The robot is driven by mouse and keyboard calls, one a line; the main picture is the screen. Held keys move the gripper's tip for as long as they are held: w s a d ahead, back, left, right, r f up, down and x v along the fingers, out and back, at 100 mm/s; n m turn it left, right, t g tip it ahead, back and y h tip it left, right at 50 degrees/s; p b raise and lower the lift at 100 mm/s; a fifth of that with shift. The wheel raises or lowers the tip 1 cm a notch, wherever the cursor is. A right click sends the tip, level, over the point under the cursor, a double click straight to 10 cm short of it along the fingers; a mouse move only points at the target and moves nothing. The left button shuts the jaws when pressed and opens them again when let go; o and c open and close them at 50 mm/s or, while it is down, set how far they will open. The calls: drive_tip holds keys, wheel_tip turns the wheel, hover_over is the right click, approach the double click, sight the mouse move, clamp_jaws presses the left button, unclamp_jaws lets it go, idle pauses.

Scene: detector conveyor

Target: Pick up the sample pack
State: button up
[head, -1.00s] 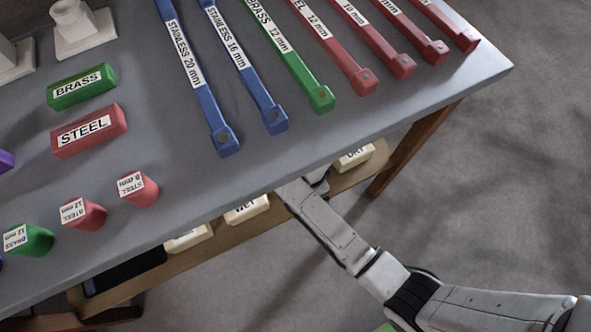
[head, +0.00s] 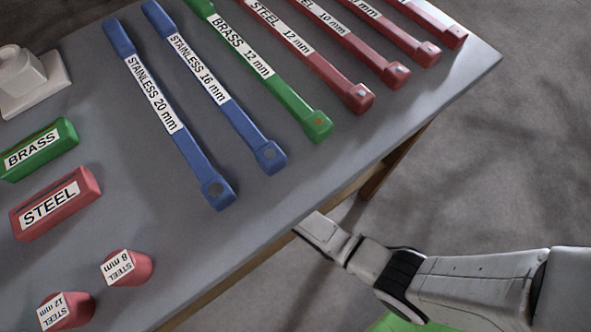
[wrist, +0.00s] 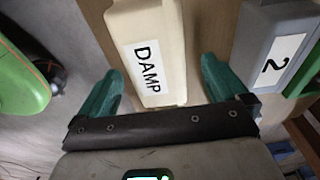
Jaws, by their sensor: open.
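A cream pack labelled DAMP (wrist: 150,50) fills the middle of the wrist view. My gripper (wrist: 161,80) is open, with one green finger on each side of the pack's near end. A gap shows at the left finger; I cannot tell whether the right finger touches. In the head view my arm reaches under the edge of the grey tabletop (head: 265,215), so the gripper and the pack are hidden there.
A grey block marked 2 (wrist: 270,45) lies close right of the pack. A green object (wrist: 22,78) is at the left. On the tabletop are labelled bars, such as a blue one (head: 150,95), a red STEEL block (head: 55,203) and a green BRASS block (head: 40,148).

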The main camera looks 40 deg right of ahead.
drive_tip(key=f+b, duration=0.1)
drive_tip(key=f, duration=0.3)
drive_tip(key=shift+s+d+f+b, duration=0.15)
drive_tip(key=shift+s+f+b, duration=0.05)
drive_tip(key=shift+f+b, duration=0.2)
drive_tip(key=shift+c, duration=0.4)
drive_tip(key=shift+r, duration=0.1)
drive_tip(key=c, duration=1.3)
